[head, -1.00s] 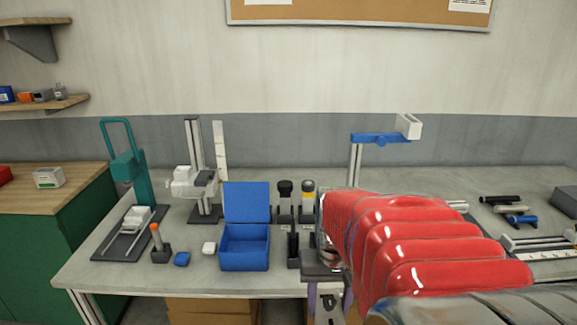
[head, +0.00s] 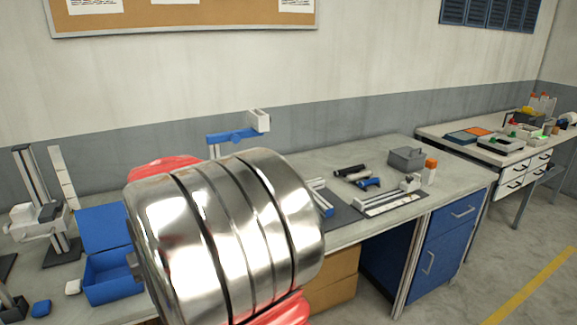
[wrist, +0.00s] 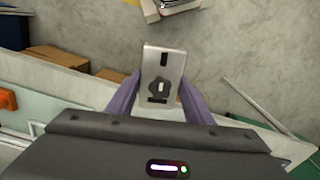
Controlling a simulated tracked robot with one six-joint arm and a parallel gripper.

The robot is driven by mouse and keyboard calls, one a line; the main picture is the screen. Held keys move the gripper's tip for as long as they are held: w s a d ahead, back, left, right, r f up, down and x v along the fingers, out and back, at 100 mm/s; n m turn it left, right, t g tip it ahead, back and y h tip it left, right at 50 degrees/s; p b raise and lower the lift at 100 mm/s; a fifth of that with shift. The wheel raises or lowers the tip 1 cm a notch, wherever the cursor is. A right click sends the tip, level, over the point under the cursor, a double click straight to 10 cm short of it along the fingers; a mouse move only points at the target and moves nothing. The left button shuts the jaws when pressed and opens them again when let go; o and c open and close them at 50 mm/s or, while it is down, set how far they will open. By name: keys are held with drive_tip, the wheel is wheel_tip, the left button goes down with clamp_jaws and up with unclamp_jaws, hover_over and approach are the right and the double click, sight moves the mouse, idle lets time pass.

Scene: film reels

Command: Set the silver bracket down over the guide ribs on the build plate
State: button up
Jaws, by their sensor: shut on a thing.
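In the wrist view, my gripper (wrist: 161,92) has its two purple fingers shut on the silver bracket (wrist: 163,65). The bracket is a flat metal piece with a dark slot near its far end and a dark knob-like shape nearer to me. In the head view my own arm hides the gripper and bracket. A dark plate (head: 345,215) with blue and white parts lies on the bench, partly behind my arm. I cannot tell whether it is the build plate, and no guide ribs can be made out.
The workbench (head: 385,150) holds an open blue box (head: 112,275), a post with a blue arm (head: 232,136), a grey box (head: 407,158) and a white-railed fixture (head: 385,202). Blue drawers (head: 440,240) stand under its right end. A second table (head: 455,132) is farther right.

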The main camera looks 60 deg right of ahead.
drive_tip(key=w+a+f+n, duration=0.2)
drive_tip(key=w+a+f, duration=0.3)
drive_tip(key=a, duration=0.4)
drive_tip(key=w+a+f+n, duration=0.2)
drive_tip(key=w+a+f, duration=0.4)
drive_tip(key=a, duration=0.3)
drive_tip(key=shift+w+f+n, duration=0.2)
drive_tip(key=shift+w+n, duration=0.1)
drive_tip(key=shift+w, duration=0.5)
